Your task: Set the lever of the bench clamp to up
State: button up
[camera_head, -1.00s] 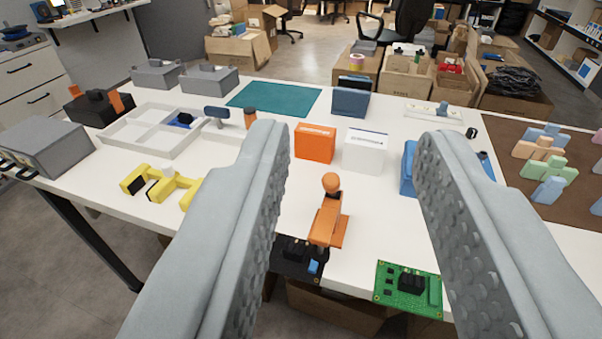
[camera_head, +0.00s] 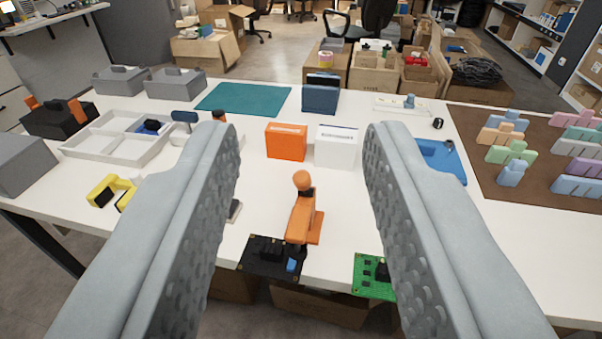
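The bench clamp (camera_head: 303,217) is orange and stands at the front edge of the white table. Its lever ends in an orange ball knob (camera_head: 302,181), which shows at the top of the clamp. Seen from behind and above, I cannot tell the lever's exact angle. My gripper (camera_head: 302,137) is open and empty. Its two grey fingers frame the clamp in the picture, one on each side, with clear gaps and no contact.
A black board (camera_head: 265,258) and a green circuit board (camera_head: 373,277) lie close to the clamp at the front edge. An orange box (camera_head: 286,142) and a white box (camera_head: 335,147) stand behind it. Bare table lies around the clamp's knob.

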jog(key=shift+o, duration=0.7)
jog(key=shift+w, duration=0.1)
jog(key=g+h, duration=0.2)
jog(key=g, duration=1.5)
send_near(301, 175)
jog(key=shift+n, duration=0.4)
jog(key=f, duration=0.4)
jog(key=d+f, duration=0.1)
jog(key=f, duration=0.3)
jog(key=w+d+f, duration=0.1)
jog(key=f, duration=0.4)
grip_shut()
